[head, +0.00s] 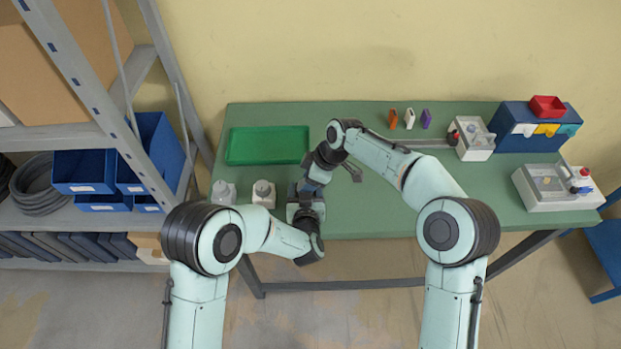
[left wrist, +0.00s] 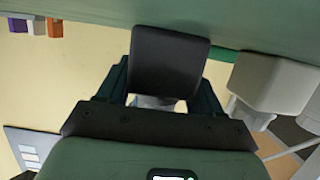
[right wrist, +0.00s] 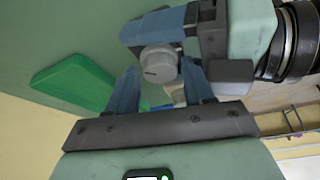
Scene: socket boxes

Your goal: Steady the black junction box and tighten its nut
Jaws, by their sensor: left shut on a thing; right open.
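The black junction box (left wrist: 170,62) is between the fingers of my left gripper (left wrist: 155,95), which is shut on it. In the left wrist view a grey piece, probably the nut (left wrist: 155,102), shows at one end of the box. In the right wrist view a round grey nut (right wrist: 159,63) lies near the fingertips of my right gripper (right wrist: 160,80), which is open; I cannot tell whether they touch it. In the head view my right gripper (head: 308,184) is over the table's front edge, close to my left gripper (head: 296,203). The grippers mostly hide the box there.
Two light grey boxes (head: 223,192) (head: 263,193) stand left of the grippers. A green tray (head: 267,147) lies behind them.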

